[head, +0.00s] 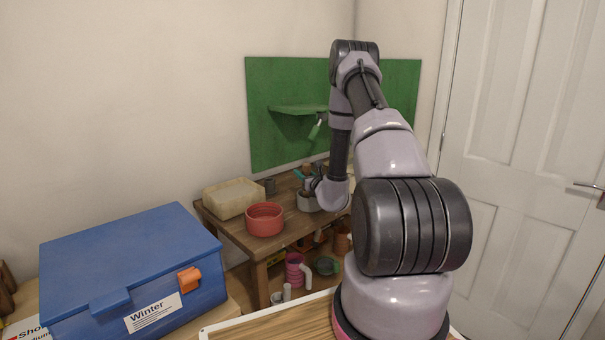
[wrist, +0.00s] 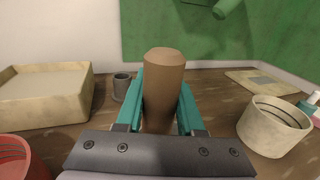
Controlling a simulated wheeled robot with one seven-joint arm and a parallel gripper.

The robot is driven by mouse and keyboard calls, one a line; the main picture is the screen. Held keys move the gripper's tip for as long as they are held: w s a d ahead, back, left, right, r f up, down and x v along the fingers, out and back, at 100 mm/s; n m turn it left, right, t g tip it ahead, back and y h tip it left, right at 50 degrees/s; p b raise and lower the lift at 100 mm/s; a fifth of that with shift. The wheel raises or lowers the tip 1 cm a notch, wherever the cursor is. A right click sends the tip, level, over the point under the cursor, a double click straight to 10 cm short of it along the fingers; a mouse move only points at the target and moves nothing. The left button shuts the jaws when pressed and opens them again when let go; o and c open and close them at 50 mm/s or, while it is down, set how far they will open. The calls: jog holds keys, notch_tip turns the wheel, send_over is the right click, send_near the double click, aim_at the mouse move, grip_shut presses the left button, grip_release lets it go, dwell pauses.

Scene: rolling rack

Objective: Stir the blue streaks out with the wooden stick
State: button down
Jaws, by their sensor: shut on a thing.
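The wooden stick (wrist: 164,80) stands roughly upright between the teal fingers of my gripper (wrist: 160,108) in the wrist view. The gripper is shut on it, and only its thick brown upper part shows there. In the head view my gripper (head: 307,177) is over the workbench, just above a grey pot (head: 307,203). The pot's inside and the lower end of the stick are hidden, so I cannot tell whether the stick is in the pot. No blue streaks are visible in either view.
On the workbench (head: 288,232) are a cream box (head: 233,198), a red pot (head: 264,219) and a small grey cup (head: 270,186). A cream round pot (wrist: 268,130) stands at right in the wrist view. A green board (head: 270,145) rises behind. A blue case (head: 130,262) sits front left.

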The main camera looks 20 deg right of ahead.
jog(key=shift+s, duration=0.3)
notch_tip(320, 180, up, 9)
jog(key=d, duration=0.1)
jog(key=shift+w+d, duration=0.3)
jog(key=shift+w, duration=0.05)
dwell(0.7)
jog(key=shift+s, duration=0.1)
